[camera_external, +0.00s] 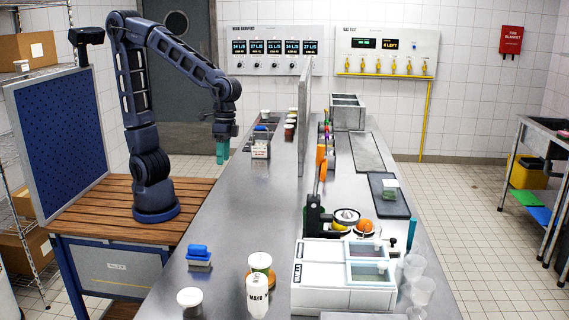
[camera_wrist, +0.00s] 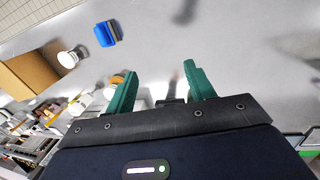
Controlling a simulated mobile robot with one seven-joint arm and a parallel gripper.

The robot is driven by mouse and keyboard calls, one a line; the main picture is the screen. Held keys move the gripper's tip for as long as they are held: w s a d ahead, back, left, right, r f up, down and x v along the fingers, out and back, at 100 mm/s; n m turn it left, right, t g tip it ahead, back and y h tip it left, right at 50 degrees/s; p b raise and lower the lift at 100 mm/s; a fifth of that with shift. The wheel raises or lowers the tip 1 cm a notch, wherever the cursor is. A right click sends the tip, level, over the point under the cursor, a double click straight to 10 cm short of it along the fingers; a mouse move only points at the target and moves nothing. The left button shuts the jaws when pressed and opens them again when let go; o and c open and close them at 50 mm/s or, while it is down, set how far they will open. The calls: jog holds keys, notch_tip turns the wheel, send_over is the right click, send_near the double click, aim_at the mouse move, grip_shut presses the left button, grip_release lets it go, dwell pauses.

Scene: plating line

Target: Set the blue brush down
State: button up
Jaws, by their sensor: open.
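The blue brush (camera_external: 199,253) stands upright on the steel counter at the front left, its blue handle up and its pale bristles down on the steel. It also shows at the top left of the wrist view (camera_wrist: 108,34), apart from my fingers. My gripper (camera_external: 222,158) hangs over the counter's left edge, farther back than the brush and well above the steel. In the wrist view my gripper's two green fingers (camera_wrist: 160,80) are spread with nothing between them.
The steel counter (camera_external: 235,215) is bare around the brush. A white-lidded jar (camera_external: 189,302) stands in front of it, and a mayo bottle (camera_external: 257,298) to its right. A tall panel (camera_external: 303,115) rises along the counter's middle, with a white unit (camera_external: 320,275) nearer.

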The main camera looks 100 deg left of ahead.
jog(key=s+a+r+t+y, duration=0.1)
jog(key=s+a+r+t, duration=0.1)
jog(key=s+a, duration=0.4)
jog(key=s+a+r+t+y, duration=0.1)
jog(key=s+a, duration=0.4)
jog(key=a, duration=0.6)
jog(key=shift+s+r+t, duration=0.35)
jog(key=shift+r+t, duration=0.4)
jog(key=shift+t, duration=0.35)
jog(key=shift+o, duration=0.5)
jog(key=shift+a, duration=0.1)
